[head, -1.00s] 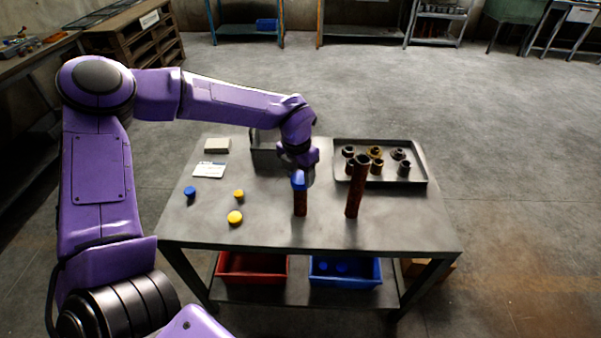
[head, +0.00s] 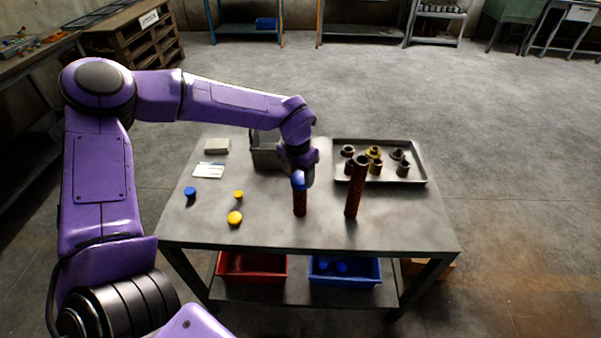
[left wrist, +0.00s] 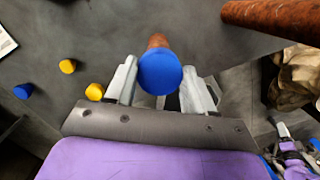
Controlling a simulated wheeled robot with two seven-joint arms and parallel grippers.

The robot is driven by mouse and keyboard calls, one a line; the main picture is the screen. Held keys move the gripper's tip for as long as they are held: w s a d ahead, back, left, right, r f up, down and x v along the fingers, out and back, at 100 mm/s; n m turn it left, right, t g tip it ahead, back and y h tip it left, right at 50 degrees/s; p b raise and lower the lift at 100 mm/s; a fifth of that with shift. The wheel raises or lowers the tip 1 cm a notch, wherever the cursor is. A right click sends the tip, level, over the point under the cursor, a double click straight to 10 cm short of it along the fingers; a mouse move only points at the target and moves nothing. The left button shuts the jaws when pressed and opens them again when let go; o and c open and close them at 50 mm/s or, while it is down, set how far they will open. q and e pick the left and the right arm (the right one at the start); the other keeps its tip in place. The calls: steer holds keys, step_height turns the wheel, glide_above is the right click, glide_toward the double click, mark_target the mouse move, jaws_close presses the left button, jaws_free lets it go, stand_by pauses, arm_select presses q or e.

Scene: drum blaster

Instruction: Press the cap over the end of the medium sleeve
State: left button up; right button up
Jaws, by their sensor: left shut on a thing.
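The shorter rusty brown sleeve (head: 300,205) stands upright on the table, with a blue cap (head: 299,182) at its top end. My left gripper (head: 305,176) is right at the cap. In the left wrist view the blue cap (left wrist: 160,72) lies between the two fingers of my left gripper (left wrist: 160,85), with the sleeve (left wrist: 158,41) showing just beyond it. How far the cap sits over the sleeve's end I cannot tell. A taller rusty sleeve (head: 356,190) stands upright to the right, open at the top. My right gripper is not in view.
Another blue cap (head: 190,192) and two yellow caps (head: 235,217) (head: 239,195) lie on the left of the table. A metal tray (head: 418,180) with several fittings is at back right. A grey bin (head: 262,158) stands behind my gripper. The table's front right is clear.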

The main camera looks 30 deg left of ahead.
arm_select(q)
steer(key=shift+f+b, duration=0.3)
steer(key=shift+f, duration=0.2)
stand_by(0.3)
stand_by(0.7)
steer(key=shift+f, duration=0.4)
stand_by(0.4)
steer(key=o, duration=1.4)
steer(key=shift+r, duration=0.1)
step_height(320, 180, up, 5)
steer(key=p, duration=0.4)
steer(key=shift+p, duration=0.35)
